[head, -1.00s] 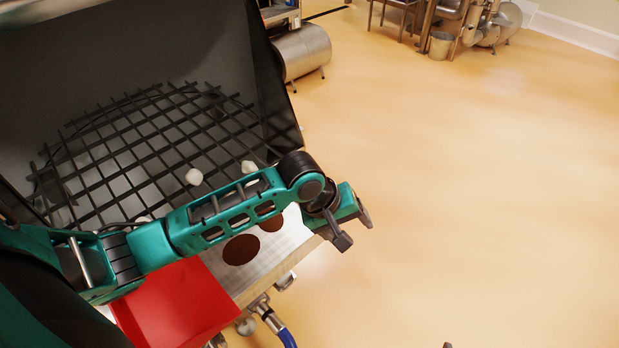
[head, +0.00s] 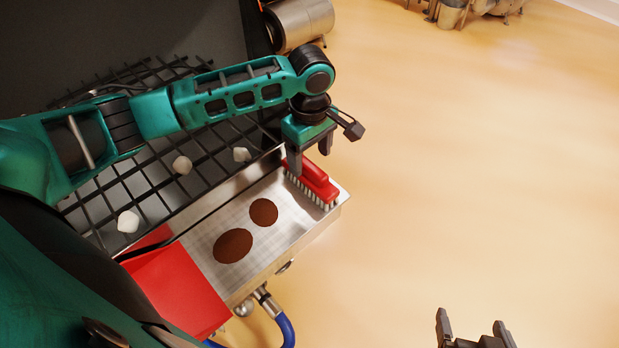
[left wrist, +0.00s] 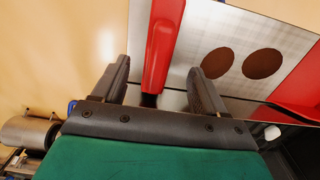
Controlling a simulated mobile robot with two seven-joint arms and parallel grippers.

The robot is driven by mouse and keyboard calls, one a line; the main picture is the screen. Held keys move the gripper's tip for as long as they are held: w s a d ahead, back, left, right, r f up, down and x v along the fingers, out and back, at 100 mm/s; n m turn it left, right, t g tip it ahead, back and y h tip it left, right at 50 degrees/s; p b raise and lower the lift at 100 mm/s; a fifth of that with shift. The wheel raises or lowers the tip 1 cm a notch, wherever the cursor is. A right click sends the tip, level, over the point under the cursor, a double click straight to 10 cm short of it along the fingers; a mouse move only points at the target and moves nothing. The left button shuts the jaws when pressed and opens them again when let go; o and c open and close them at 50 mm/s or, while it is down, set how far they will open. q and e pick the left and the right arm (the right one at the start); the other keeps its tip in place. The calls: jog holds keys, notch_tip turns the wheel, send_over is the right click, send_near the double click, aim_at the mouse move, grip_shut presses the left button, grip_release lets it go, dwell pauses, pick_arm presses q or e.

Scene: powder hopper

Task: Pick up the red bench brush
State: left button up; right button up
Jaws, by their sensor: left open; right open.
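The red bench brush (head: 316,184) lies at the right end of the metal tray, with pale bristles along its lower side. In the left wrist view its red handle (left wrist: 161,45) runs up between the fingers, with a dark part near its lower end. My left gripper (head: 310,165) is open above the brush's far end, a finger on each side in view. It also shows in the left wrist view (left wrist: 156,85). Whether the fingers touch the brush I cannot tell. My right gripper (head: 474,330) is open and empty over the floor at the bottom right.
The metal tray (head: 200,232) carries two brown round patches (head: 233,246) and a red sheet-like piece (head: 178,290). Behind it a dark grid (head: 150,190) covers the hopper, with white lumps (head: 182,165) on it. A blue hose (head: 285,330) hangs in front.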

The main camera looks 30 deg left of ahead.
aim_at(309, 165)
pick_arm(q)
notch_tip(309, 165, down, 6)
jog(key=shift+w+a+r+b, duration=0.1)
jog(key=shift+r+b, duration=0.05)
jog(key=shift+b, duration=0.45)
jog(key=shift+c, duration=0.2)
jog(key=c, duration=1.2)
